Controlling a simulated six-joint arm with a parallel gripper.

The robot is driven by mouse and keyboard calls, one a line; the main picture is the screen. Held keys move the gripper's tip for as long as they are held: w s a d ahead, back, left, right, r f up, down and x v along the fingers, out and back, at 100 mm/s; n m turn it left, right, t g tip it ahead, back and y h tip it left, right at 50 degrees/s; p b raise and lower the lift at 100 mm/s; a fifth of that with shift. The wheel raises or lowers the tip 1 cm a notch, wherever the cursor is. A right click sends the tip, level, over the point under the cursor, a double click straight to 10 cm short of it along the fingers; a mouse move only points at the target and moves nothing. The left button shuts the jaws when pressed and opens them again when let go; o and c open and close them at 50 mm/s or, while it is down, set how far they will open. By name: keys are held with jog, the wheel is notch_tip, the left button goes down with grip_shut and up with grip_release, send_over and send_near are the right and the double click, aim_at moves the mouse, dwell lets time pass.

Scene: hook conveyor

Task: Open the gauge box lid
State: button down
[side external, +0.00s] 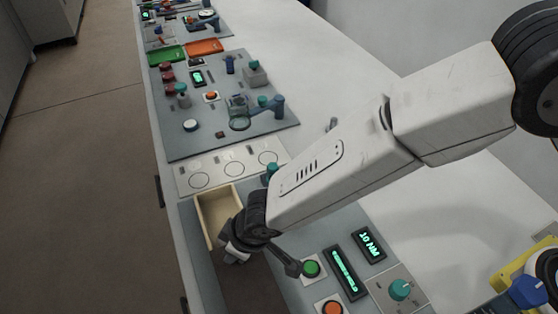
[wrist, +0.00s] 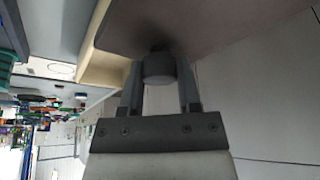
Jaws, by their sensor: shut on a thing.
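The gauge box (side external: 203,215) is a cream-walled box set in the grey bench. Its far part stands open and shows a pale interior. A flat grey-brown panel, which looks like its lid (side external: 250,285), covers the near part. In the wrist view the lid (wrist: 215,30) fills the top, with a cream box edge (wrist: 104,70) at its left. A short grey round knob (wrist: 160,68) sticks out from the lid. My gripper (wrist: 160,85) is shut on this knob, one finger on each side. In the side view my gripper (side external: 233,256) is at the box's near end, and my wrist hides part of the lid.
A dark lever (side external: 284,262), green button (side external: 311,268), orange button (side external: 332,308), lit displays (side external: 368,244) and a teal knob (side external: 400,289) lie right of my gripper. A white plate with three circles (side external: 233,168) lies beyond the box. The floor at left is clear.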

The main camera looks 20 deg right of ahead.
aim_at(254, 265)
jog(key=shift+s, duration=0.65)
jog(key=shift+c, duration=1.5)
grip_release()
jog(key=shift+r, duration=0.15)
jog(key=v, duration=0.7)
jog(key=shift+r, duration=0.25)
jog(key=shift+d, duration=0.15)
jog(key=w+d+r+m+h, duration=0.15)
jog(key=w+d, duration=0.35)
jog(key=d, duration=0.7)
jog(key=s+d+r+m+h, duration=0.1)
jog(key=s+d+m, duration=0.2)
jog(key=d, duration=1.1)
jog(key=s+d+r+m, duration=0.1)
jog(key=s+d+m, duration=0.3)
jog(key=d, duration=1)
jog(key=shift+d+g+h, duration=0.2)
jog(key=shift+g+h, duration=0.1)
jog(key=shift+h, duration=0.05)
